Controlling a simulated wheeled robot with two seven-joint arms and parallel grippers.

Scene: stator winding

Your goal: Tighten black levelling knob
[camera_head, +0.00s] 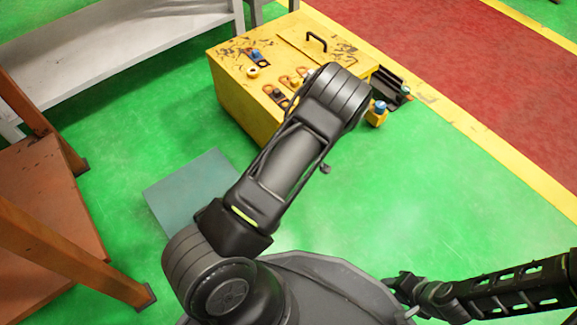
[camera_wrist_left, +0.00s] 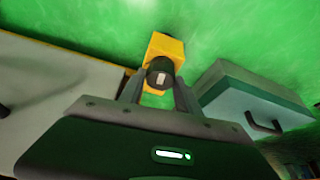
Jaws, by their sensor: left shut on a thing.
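The black levelling knob (camera_wrist_left: 160,74) shows in the left wrist view, with a pale mark on its end. It sits against a yellow block (camera_wrist_left: 166,46). My left gripper (camera_wrist_left: 158,86) is shut on the knob, one finger on each side. In the head view my left arm reaches up the middle to the right part of the yellow machine box (camera_head: 237,102); the arm hides its gripper and the held knob there. The end of my right arm, with its gripper (camera_head: 408,286), is low at the right, away from the box; its jaws are unclear.
A small yellow block (camera_head: 375,117) with a blue top and a black tray (camera_head: 390,84) are at the box's right side. A grey bench (camera_head: 110,60) stands at left, a brown wooden frame (camera_head: 50,225) at lower left. Green floor (camera_head: 440,190) is clear on the right.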

